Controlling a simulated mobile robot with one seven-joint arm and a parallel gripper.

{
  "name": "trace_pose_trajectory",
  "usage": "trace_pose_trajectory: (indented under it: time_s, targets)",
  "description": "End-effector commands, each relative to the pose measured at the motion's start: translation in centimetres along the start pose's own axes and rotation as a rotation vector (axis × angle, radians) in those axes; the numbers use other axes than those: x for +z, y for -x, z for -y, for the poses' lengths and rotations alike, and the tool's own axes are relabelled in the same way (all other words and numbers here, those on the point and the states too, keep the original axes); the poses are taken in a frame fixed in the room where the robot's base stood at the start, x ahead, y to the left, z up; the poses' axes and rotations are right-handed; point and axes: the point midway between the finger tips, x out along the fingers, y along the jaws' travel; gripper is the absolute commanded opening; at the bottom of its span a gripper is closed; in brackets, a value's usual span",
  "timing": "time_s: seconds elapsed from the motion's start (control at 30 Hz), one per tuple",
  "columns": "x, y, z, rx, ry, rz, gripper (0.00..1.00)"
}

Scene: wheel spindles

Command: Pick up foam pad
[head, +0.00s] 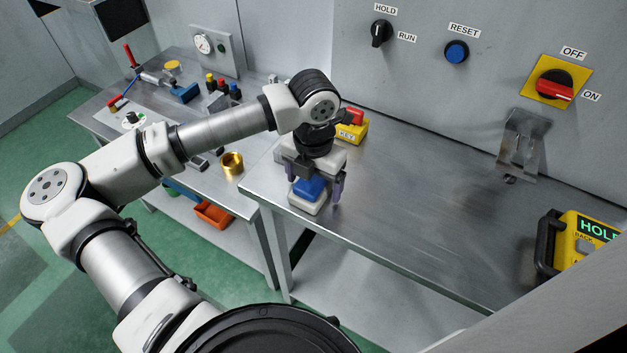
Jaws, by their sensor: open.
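A small block with a blue top and a pale base, apparently the foam pad (309,188), sits on the near left corner of the metal bench (400,210). My gripper (315,180) points down over it, with its dark fingers on either side of the block. The jaws are open. Whether a finger touches the block cannot be told from this view. The gripper body hides the block's far upper part.
A yellow key box (352,131) with a red top stands just behind my gripper. A brass ring (231,163) and several tools lie on the left table (150,78). A yellow pendant (580,240) stands at right. The bench middle is clear.

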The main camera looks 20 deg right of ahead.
Motion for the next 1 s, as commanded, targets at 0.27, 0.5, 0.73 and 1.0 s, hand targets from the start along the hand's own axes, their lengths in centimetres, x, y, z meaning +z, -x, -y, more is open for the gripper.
trace_pose_trajectory:
  time_s: [0.27,0.5,0.73,1.0]
  targets:
    - [0.0,0.0,0.0,0.0,0.0,0.0,0.69]
    - [0.0,0.0,0.0,0.0,0.0,-0.001,0.37]
    - [0.0,0.1,0.0,0.001,0.0,0.0,0.36]
    - [0.1,1.9,-0.1,0.003,0.001,0.0,0.36]
